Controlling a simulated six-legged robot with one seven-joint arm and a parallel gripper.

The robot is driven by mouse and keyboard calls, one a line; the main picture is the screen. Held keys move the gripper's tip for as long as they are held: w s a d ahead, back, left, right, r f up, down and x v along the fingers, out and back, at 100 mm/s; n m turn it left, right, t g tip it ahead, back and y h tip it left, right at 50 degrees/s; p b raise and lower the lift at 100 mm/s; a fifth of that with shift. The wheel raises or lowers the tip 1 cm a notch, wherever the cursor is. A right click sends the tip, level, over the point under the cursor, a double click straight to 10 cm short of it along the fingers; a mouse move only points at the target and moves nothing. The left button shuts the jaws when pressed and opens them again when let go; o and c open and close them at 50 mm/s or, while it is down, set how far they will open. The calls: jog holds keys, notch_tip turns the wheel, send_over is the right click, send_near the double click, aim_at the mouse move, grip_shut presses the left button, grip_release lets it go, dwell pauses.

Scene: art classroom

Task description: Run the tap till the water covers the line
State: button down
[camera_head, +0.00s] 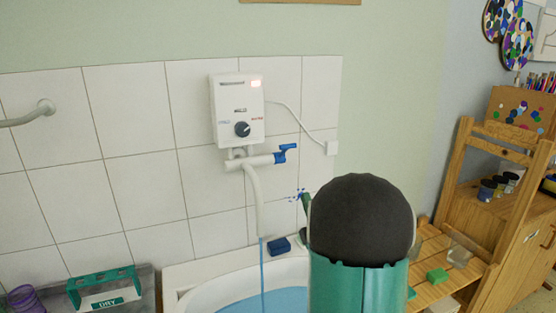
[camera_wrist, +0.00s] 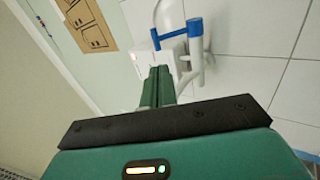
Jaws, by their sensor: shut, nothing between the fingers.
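The tap is a white pipe (camera_head: 262,161) under a white wall heater (camera_head: 237,110), with a blue lever handle (camera_head: 286,152) at its right end. A thin blue stream of water (camera_head: 262,270) runs from the spout (camera_head: 254,200) into a white basin (camera_head: 180,278). Blue water (camera_head: 285,301) lies in the basin; my arm hides part of it, and I cannot make out a line. In the wrist view, my gripper (camera_wrist: 158,72) is shut and empty, its green fingers just below the blue handle (camera_wrist: 176,34) in the picture, apparently not touching it.
A dark blue block (camera_head: 279,246) sits on the basin's rim. A wooden shelf unit (camera_head: 455,268) with green blocks and a glass stands at right. A green rack marked DRY (camera_head: 104,289) and a purple cup (camera_head: 24,299) are at lower left. A rail (camera_head: 30,117) juts from the left wall.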

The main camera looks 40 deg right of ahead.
aim_at(288, 148)
jog(key=x, duration=1.3)
jog(key=shift+r, duration=0.4)
jog(key=shift+r+y, duration=0.15)
jog(key=shift+y, duration=0.15)
